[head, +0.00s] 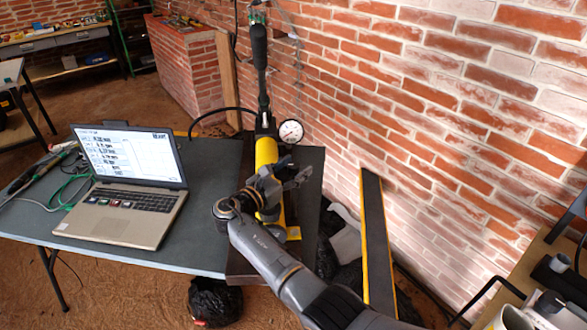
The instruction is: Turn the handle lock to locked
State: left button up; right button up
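A hand pump with a yellow cylinder (266,153) stands on the dark plate at the table's right end, beside the brick wall. Its long black lever handle (259,47) points up. A round white pressure gauge (291,131) sits at its right side. My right gripper (288,174) is in front of the yellow cylinder, below the gauge, and hides part of the cylinder. Its fingers look parted, with nothing seen between them. I cannot make out the handle lock or its setting; whether the gripper touches the pump is unclear. My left gripper is out of view.
An open laptop (127,185) stands on the grey table (190,248), with cables and tools (50,170) at its left. A yellow-edged dark beam (376,235) leans on the brick wall (450,130). A black bag (215,302) lies under the table. A bench (540,285) is at lower right.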

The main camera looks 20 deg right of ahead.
aim_at(293, 165)
notch_tip(293, 165, up, 10)
dwell(0.6)
